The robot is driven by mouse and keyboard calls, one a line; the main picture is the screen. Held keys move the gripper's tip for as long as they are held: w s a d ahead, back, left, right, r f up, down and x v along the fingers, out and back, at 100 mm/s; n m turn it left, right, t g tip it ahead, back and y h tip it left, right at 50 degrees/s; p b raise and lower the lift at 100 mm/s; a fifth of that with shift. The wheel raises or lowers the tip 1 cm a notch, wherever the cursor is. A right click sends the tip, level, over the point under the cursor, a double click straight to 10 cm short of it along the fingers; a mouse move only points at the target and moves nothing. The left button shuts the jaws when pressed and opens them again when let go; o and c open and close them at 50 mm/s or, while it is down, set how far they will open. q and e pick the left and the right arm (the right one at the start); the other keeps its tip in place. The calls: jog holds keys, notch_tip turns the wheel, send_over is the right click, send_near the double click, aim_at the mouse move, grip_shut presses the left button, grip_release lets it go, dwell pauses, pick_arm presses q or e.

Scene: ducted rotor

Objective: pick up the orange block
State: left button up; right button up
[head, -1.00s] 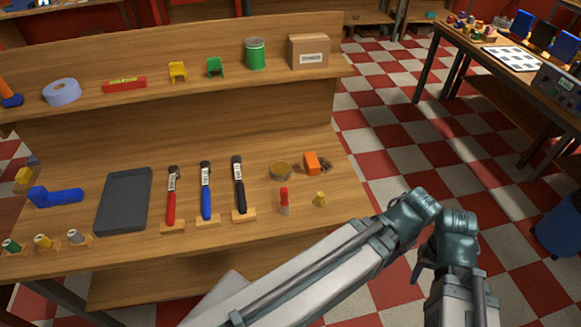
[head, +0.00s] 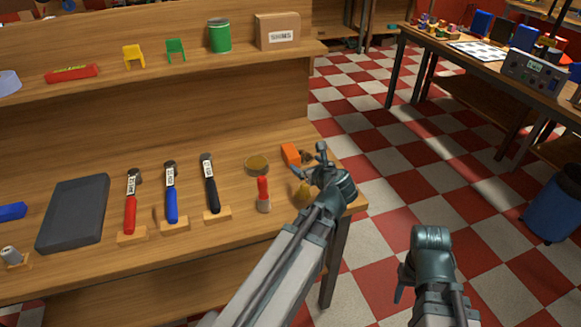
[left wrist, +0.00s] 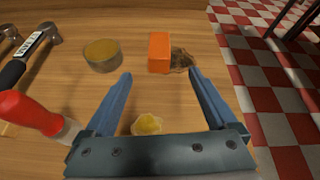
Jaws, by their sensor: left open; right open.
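The orange block (head: 290,154) lies on the wooden bench near its right edge, and it also shows in the left wrist view (left wrist: 159,52), beyond my fingertips. My left gripper (head: 316,158) is open and empty above the bench; its fingers (left wrist: 158,76) point toward the block, which appears between and past the tips. A small brown, rough-looking object (left wrist: 181,60) sits close against the block's right side. My right gripper (head: 405,272) is at the lower right of the head view, over the floor and clear of the bench; its fingers are mostly hidden.
A round tin (left wrist: 102,55) stands left of the block. A red-handled tool (head: 263,194) and a yellow piece (left wrist: 147,124) are nearer me, the yellow piece below the left gripper. Three hammers and a grey tray (head: 73,213) lie farther left. The bench's right edge is close.

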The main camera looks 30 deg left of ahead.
pick_arm(q)
jog(key=a+m, duration=0.1)
jog(key=m, duration=0.1)
jog(key=b, duration=0.3)
send_near(291, 151)
jog(key=shift+w+a+f+n, duration=0.15)
jog(key=shift+w+a+f, duration=0.25)
jog(key=shift+w+a, duration=0.15)
jog(key=shift+w+a+f+n, duration=0.15)
jog(key=shift+w+a+f, duration=0.3)
jog(key=shift+a, duration=0.2)
jog(key=shift+w+a+t+b, duration=0.25)
jog(key=shift+a+t+b, duration=0.05)
jog(key=shift+a, duration=0.1)
jog(key=b+x, duration=0.1)
jog(key=x, duration=0.1)
jog(key=b+x, duration=0.1)
jog(key=x, duration=0.1)
jog(key=shift+w+a+f+b, duration=0.1)
jog(key=shift+w+f+b, duration=0.1)
jog(key=shift+f+b, duration=0.25)
jog(key=shift+w+a+f, duration=0.1)
jog(key=shift+a+f, duration=0.1)
jog(key=shift+r, duration=0.1)
grip_shut()
jog(key=shift+r+p, duration=0.15)
jog(key=shift+p, duration=0.15)
